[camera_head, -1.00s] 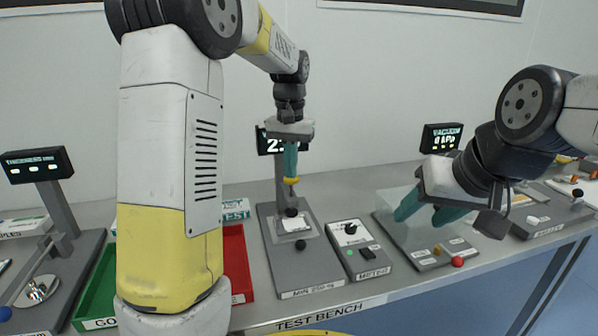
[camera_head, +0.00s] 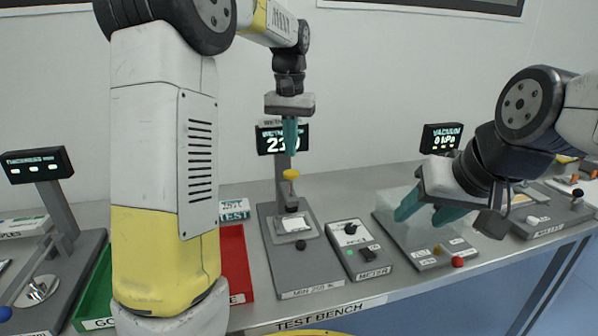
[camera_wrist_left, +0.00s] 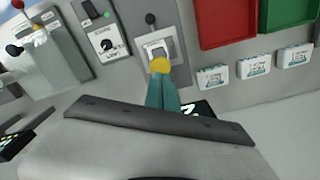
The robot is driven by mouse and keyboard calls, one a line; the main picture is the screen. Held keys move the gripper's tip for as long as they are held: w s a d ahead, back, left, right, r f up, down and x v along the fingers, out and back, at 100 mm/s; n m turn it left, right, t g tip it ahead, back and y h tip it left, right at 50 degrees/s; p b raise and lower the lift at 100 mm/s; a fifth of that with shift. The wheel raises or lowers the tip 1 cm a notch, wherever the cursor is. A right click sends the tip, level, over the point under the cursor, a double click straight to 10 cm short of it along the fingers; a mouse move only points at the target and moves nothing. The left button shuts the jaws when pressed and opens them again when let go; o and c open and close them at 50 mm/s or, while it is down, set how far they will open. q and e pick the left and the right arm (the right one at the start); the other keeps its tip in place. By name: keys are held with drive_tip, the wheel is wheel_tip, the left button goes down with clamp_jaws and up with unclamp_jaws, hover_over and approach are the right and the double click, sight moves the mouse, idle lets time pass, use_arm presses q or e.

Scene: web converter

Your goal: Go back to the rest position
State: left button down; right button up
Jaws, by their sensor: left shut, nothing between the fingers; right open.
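My left gripper (camera_head: 290,138) is shut and empty, with teal fingers pointing down. It hangs in front of the lit display above the tester labelled MIN 250 (camera_head: 310,292), a little above the yellow knob (camera_head: 291,174). In the left wrist view the closed fingers (camera_wrist_left: 161,92) appear in line with the yellow knob (camera_wrist_left: 160,65). My right gripper (camera_head: 420,212) is open, its teal fingers low over the plate of the vacuum station (camera_head: 430,262) at the right. Whether its fingers touch the plate is unclear.
The meter box (camera_head: 360,252) stands between the tester and the vacuum station. A red tray (camera_head: 236,262) and a green tray (camera_head: 92,300) lie at the left, partly behind my left arm. The thickness gauge (camera_head: 62,205) stands far left. White TEST packs (camera_wrist_left: 252,66) lie behind the trays.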

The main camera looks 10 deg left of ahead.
use_arm(q)
drive_tip(key=s+a+t+h, duration=0.1)
drive_tip(key=s+t, duration=0.2)
drive_tip(key=s, duration=0.9)
drive_tip(key=s+a+f+t+h, duration=0.1)
drive_tip(key=s+t, duration=0.2)
drive_tip(key=s, duration=0.9)
drive_tip(key=shift+a+n, duration=0.35)
drive_tip(key=shift+n, duration=0.05)
use_arm(e)
drive_tip(key=shift+c, duration=0.4)
